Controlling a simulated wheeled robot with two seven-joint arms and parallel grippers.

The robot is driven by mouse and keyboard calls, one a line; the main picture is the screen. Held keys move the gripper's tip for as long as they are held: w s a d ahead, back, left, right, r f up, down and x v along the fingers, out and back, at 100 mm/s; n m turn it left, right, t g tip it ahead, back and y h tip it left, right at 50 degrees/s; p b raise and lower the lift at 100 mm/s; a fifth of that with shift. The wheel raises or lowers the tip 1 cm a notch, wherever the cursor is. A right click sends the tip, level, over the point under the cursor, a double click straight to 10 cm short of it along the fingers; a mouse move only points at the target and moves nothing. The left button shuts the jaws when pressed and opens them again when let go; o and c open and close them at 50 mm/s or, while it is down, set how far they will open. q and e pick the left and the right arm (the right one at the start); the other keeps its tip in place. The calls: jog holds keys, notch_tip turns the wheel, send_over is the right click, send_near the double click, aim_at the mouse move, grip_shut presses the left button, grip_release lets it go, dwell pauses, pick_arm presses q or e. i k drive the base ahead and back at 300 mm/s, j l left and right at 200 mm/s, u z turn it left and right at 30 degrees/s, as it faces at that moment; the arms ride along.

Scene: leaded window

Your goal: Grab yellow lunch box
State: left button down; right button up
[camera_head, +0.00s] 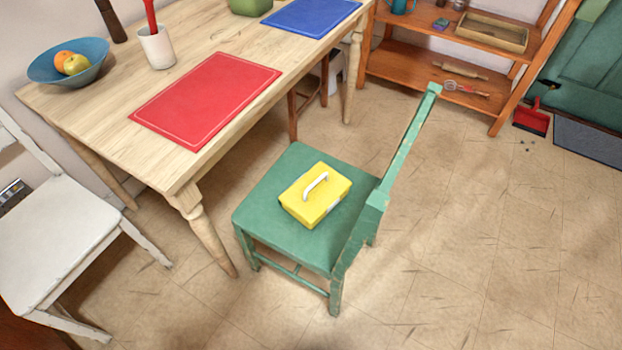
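The yellow lunch box (311,202) lies on the seat of a green chair (273,231) in the middle of the head view. It is a box with a white handle (315,185) on its top. The chair's backrest rises on the right side of the box, and the wooden table is on its left. Neither of my grippers shows in the head view.
The wooden table (98,98) holds a red mat (206,97), a blue mat (312,14), a blue fruit bowl (90,72) and a white cup (157,50). A white chair (57,240) stands at left. A wooden shelf (410,60) stands behind. The floor at right is mostly clear.

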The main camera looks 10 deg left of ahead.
aim_at(311, 197)
jog(key=j+z, duration=0.4)
jog(key=j, duration=0.4)
jog(key=k+j+z, duration=0.1)
jog(key=j+z, duration=0.25)
jog(key=j, duration=0.45)
